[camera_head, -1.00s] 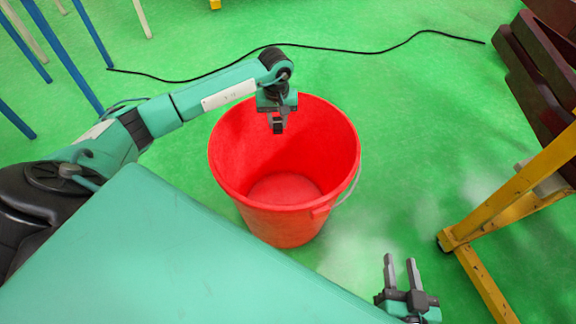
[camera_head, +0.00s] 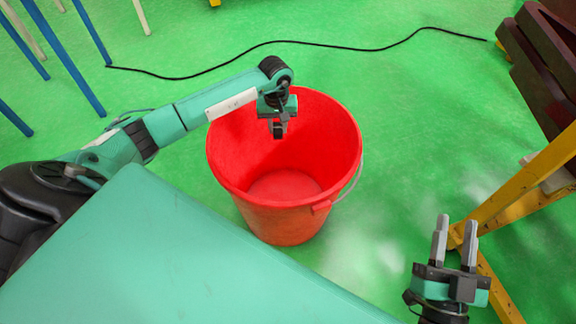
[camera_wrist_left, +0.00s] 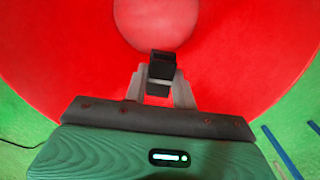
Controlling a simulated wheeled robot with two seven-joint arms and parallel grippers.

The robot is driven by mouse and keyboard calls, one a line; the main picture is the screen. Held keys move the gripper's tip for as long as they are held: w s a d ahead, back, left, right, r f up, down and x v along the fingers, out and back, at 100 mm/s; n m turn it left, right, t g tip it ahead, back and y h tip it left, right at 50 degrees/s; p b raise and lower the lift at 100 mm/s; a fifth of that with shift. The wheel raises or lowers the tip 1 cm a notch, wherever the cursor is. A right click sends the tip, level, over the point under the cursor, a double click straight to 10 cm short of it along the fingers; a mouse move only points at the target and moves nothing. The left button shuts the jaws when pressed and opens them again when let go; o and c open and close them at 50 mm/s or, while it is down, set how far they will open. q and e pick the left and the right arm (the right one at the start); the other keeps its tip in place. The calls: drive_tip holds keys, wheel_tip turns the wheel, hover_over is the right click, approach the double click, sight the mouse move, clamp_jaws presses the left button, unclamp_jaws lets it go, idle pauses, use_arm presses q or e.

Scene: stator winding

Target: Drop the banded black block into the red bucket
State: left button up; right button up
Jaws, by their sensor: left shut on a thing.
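The red bucket (camera_head: 325,140) stands upright on the green floor in the middle of the head view, with a thin handle at its right side. My left gripper (camera_head: 279,128) is over the bucket's opening, near its far side. It is shut on the banded black block (camera_wrist_left: 161,68), which shows between the fingers in the left wrist view against the red inside of the bucket (camera_wrist_left: 60,50).
A black cable (camera_head: 340,46) lies across the floor behind the bucket. Blue legs (camera_head: 80,65) stand at the upper left. A yellow frame (camera_head: 520,185) and dark brown crates (camera_head: 545,75) are at the right. The floor around the bucket is clear.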

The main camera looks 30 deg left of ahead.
use_arm(q)
drive_tip(key=shift+f, duration=0.5)
use_arm(e)
drive_tip(key=shift+s+d+r+t, duration=0.1)
drive_tip(key=shift+d+r+t, duration=0.1)
drive_tip(key=shift+r+t, duration=0.35)
drive_tip(key=shift+s+d+r+t, duration=0.1)
drive_tip(key=shift+d+r+t, duration=0.2)
drive_tip(key=shift+r, duration=0.35)
drive_tip(key=shift+a, duration=0.1)
use_arm(q)
drive_tip(key=o, duration=1.1)
drive_tip(key=shift+c, duration=0.2)
drive_tip(key=shift+r, duration=0.55)
wheel_tip(320, 180, up, 13)
drive_tip(key=p, duration=0.2)
drive_tip(key=shift+f, duration=0.15)
use_arm(e)
drive_tip(key=s+a+f+g, duration=0.1)
drive_tip(key=a+f+g, duration=0.2)
drive_tip(key=f+g, duration=0.4)
drive_tip(key=shift+s+f, duration=0.35)
drive_tip(key=shift+f, duration=1.8)
drive_tip(key=shift+a, duration=0.1)
